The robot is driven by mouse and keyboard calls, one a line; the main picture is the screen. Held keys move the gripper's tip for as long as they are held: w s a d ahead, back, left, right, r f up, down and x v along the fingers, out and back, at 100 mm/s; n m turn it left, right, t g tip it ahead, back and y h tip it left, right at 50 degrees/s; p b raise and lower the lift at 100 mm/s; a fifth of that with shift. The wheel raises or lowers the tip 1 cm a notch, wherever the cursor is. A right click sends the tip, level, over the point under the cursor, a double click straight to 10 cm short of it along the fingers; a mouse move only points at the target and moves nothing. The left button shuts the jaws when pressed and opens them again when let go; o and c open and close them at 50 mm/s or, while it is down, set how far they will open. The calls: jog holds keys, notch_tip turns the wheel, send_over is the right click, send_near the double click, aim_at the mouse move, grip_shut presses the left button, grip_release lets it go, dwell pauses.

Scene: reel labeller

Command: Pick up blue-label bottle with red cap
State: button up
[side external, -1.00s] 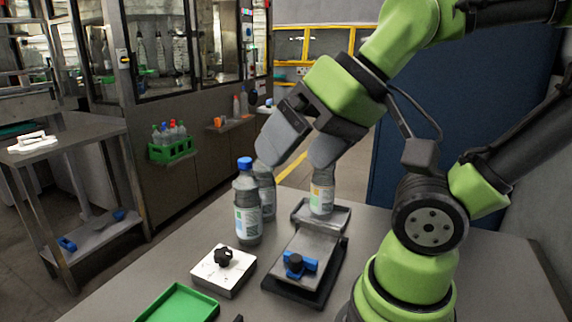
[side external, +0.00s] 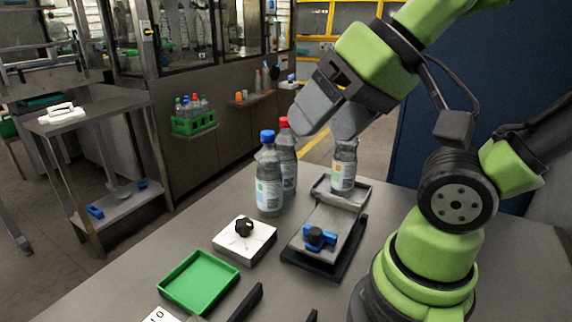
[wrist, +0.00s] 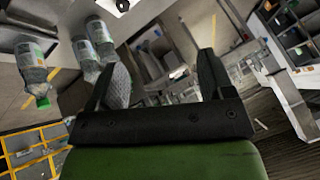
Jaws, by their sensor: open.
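The red-capped bottle (side external: 288,170) stands upright on the table, partly hidden behind a blue-capped bottle (side external: 268,182). Its white and pale blue label shows only in part. A third bottle (side external: 344,172) stands at the far end of the black-based fixture; my gripper hides its top in the side view. In the wrist view it appears to be the green-capped bottle (wrist: 33,72). My gripper (side external: 322,134) is open and empty, above and right of the red cap. The wrist view shows the open jaws (wrist: 165,75) with two more bottles left of them, caps not clear.
The fixture with a blue clamp (side external: 318,238) stands right of a white block with a black knob (side external: 243,228). A green tray (side external: 200,283) lies at the front. A green crate of bottles (side external: 194,122) is on a shelf beyond the table.

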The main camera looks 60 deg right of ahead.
jog(key=shift+c, duration=0.7)
jog(key=shift+w, duration=0.1)
jog(key=n+h, duration=0.2)
jog(key=h, duration=0.1)
send_over(285, 121)
jog(key=s, duration=0.5)
notch_tip(285, 121, down, 5)
jog(key=shift+g, duration=0.4)
jog(key=shift+w+d+x, duration=0.1)
jog(key=shift+d+x, duration=0.05)
jog(key=shift+x, duration=2.35)
jog(key=shift+w+d+x, duration=0.15)
jog(key=shift+x, duration=2.35)
jog(key=shift+r, duration=0.2)
grip_shut()
